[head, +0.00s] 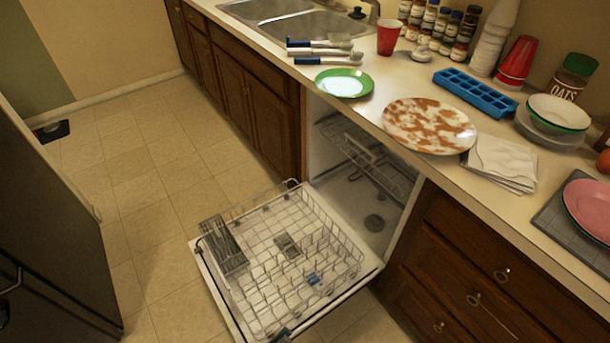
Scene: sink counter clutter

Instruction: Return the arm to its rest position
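My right gripper and arm are not in view.
The dishwasher door is down with its rack (285,245) pulled out over the floor. The counter holds a green plate (344,82), a brown-and-white plate (429,125), a blue ice tray (476,92) and bowls (556,114). A dark appliance (45,220) stands left. Floor between is clear.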

